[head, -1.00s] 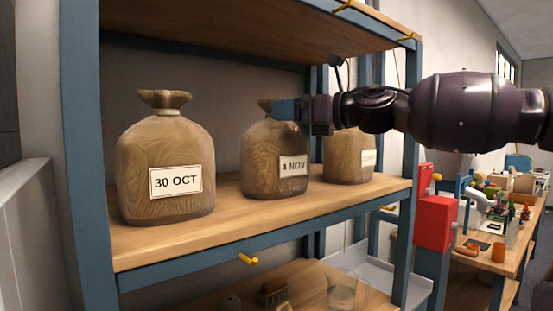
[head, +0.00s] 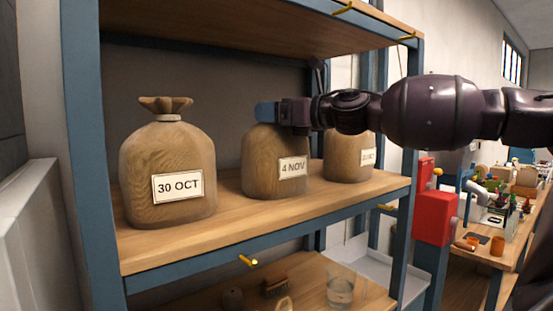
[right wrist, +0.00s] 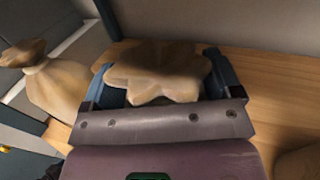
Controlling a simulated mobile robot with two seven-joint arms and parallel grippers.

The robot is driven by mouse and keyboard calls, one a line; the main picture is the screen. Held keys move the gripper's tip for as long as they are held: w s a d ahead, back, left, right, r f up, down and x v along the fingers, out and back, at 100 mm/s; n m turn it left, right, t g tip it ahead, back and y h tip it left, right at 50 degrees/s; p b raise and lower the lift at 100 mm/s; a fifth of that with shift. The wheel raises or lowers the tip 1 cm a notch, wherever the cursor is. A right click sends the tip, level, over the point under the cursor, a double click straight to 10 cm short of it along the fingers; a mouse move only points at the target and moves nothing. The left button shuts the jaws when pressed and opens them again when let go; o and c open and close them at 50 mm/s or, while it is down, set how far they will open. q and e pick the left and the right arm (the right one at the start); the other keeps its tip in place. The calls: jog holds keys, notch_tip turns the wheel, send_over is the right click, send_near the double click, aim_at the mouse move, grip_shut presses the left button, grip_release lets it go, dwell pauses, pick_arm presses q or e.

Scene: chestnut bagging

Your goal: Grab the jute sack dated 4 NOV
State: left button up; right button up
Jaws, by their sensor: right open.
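The jute sack dated 4 NOV (head: 262,165) stands upright on the wooden shelf (head: 250,215), between two similar sacks. Its tied neck is hidden behind my right gripper (head: 265,113) in the head view. In the right wrist view, the sack's flared top (right wrist: 160,72) lies between the two blue fingers of the open right gripper (right wrist: 163,78). I cannot tell whether the fingers touch it. My left gripper is not in view.
The sack marked 30 OCT (head: 168,170) stands to the left. A third sack (head: 348,155) with an unreadable label stands to the right. Blue posts (head: 404,190) and an upper shelf (head: 250,35) frame the space. A red box (head: 434,205) is beyond the right post.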

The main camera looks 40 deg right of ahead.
jog(key=shift+c, duration=0.3)
grip_shut()
jog(key=shift+r, duration=0.15)
dwell(0.3)
